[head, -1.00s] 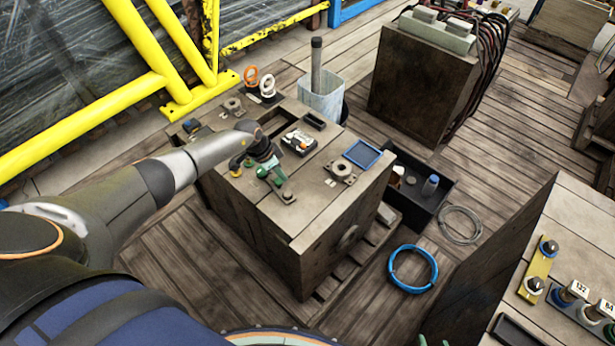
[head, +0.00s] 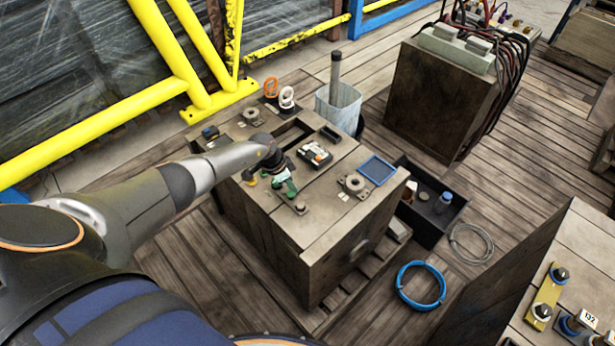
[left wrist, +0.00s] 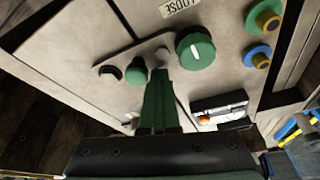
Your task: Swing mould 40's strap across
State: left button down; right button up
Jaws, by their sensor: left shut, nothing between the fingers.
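My left gripper (head: 288,186) is over the front left of the top of a wooden block (head: 345,220). In the left wrist view its green fingers (left wrist: 159,85) are shut with nothing between them. Their tips are close to a small grey peg (left wrist: 160,56); I cannot tell if they touch. A grey strap-like bar (left wrist: 124,54) runs beside the peg, with a black knob (left wrist: 112,72) and a dark green knob (left wrist: 137,73) near it. A green dial (left wrist: 196,50) with a white line is to the right. I cannot read a number 40. My right gripper is out of view.
A label reading LOOSE (left wrist: 180,6) lies near the dial. The block top also bears a switch box (head: 315,153), a round flange (head: 354,184) and a blue-framed tray (head: 377,171). A black bin (head: 448,222) and a blue hose coil (head: 421,286) are on the right.

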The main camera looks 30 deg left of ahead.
aim_at(282, 195)
pick_arm(q)
jog(key=p+v, duration=0.5)
jog(key=v, duration=0.7)
jog(key=shift+r+p, duration=0.15)
jog(key=shift+p, duration=0.2)
